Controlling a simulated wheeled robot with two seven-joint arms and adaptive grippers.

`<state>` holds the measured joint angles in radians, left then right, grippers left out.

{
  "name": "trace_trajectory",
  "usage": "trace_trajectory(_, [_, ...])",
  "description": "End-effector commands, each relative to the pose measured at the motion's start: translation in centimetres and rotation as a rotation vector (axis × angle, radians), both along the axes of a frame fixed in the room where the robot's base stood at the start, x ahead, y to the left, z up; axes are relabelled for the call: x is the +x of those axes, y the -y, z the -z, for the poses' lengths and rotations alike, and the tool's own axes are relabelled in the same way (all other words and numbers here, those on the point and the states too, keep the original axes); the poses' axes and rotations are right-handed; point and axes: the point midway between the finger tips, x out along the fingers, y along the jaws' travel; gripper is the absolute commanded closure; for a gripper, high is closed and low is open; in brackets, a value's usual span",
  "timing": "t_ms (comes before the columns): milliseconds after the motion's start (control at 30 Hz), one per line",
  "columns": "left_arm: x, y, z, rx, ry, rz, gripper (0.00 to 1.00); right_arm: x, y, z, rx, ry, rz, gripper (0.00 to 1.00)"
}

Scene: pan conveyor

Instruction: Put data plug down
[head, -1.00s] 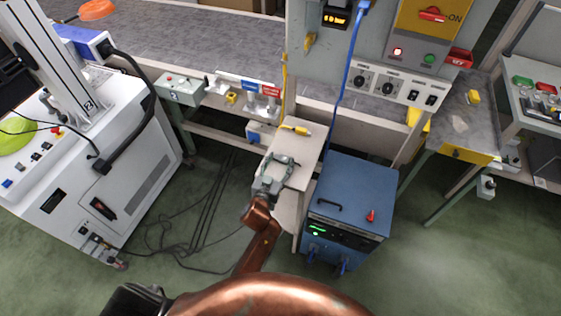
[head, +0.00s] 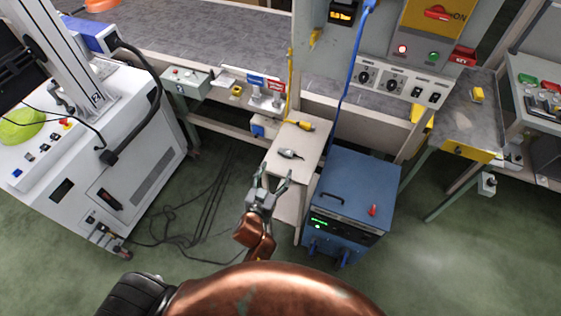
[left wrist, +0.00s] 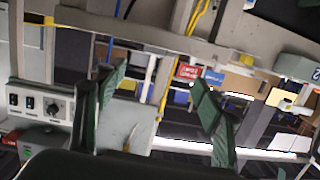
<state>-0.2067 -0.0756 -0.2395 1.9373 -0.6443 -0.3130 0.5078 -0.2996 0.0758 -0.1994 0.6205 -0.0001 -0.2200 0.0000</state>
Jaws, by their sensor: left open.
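A small grey plug (head: 290,154), which I take for the data plug, lies on the pale side shelf (head: 277,169). Its cable, if any, cannot be made out. My left gripper (head: 273,172) is open and empty, at the shelf's near edge, with its fingertips pointing toward the plug but apart from it. In the left wrist view the two green fingers (left wrist: 158,75) are spread wide with nothing between them. My right gripper is not in view.
A yellow plug (head: 300,124) lies at the back of the shelf. A blue cabinet (head: 353,193) with a black handle stands just right of it. A blue cable (head: 350,75) hangs behind. A white machine (head: 130,160) stands left; open floor with cables lies between.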

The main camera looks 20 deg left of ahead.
Motion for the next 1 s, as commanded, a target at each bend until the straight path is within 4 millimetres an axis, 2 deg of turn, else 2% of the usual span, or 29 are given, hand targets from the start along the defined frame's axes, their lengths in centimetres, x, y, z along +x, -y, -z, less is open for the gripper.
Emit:
trace_trajectory(33, [-0.8,0.0,-0.1,-0.001,-0.001,0.000,0.38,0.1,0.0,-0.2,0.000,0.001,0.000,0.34])
trace_trajectory(200, [-2.3,0.0,-0.4,0.001,0.001,0.000,0.38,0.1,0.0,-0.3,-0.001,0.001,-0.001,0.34])
trace_trajectory(500, [-2.7,0.0,-0.3,0.001,0.000,0.001,0.38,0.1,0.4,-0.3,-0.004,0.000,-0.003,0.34])
trace_trajectory(567, [-2.7,-0.1,0.3,0.002,-0.009,0.005,0.38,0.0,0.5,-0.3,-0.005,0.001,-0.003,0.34])
trace_trajectory(633, [-2.8,-0.3,2.2,0.008,-0.036,0.021,0.38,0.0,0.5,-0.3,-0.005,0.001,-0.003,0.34])
trace_trajectory(667, [-3.0,-0.5,3.5,0.011,-0.055,0.032,0.38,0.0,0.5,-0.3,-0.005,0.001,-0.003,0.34])
trace_trajectory(767, [-4.0,-1.2,10.4,0.022,-0.155,0.076,0.38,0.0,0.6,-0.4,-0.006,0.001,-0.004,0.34])
trace_trajectory(800, [-4.8,-1.5,14.0,0.026,-0.212,0.090,0.38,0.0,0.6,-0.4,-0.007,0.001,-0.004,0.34])
trace_trajectory(867, [-6.6,-1.8,19.7,0.032,-0.304,0.103,0.38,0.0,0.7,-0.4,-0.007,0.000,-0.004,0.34])
trace_trajectory(900, [-8.0,-2.0,23.4,0.036,-0.367,0.109,0.38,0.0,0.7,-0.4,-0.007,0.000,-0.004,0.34])
trace_trajectory(967, [-10.6,-2.4,28.6,0.044,-0.460,0.116,0.38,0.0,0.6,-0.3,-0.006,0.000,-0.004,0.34])
trace_trajectory(1000, [-12.6,-2.8,31.9,0.048,-0.524,0.119,0.38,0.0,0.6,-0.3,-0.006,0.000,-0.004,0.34])
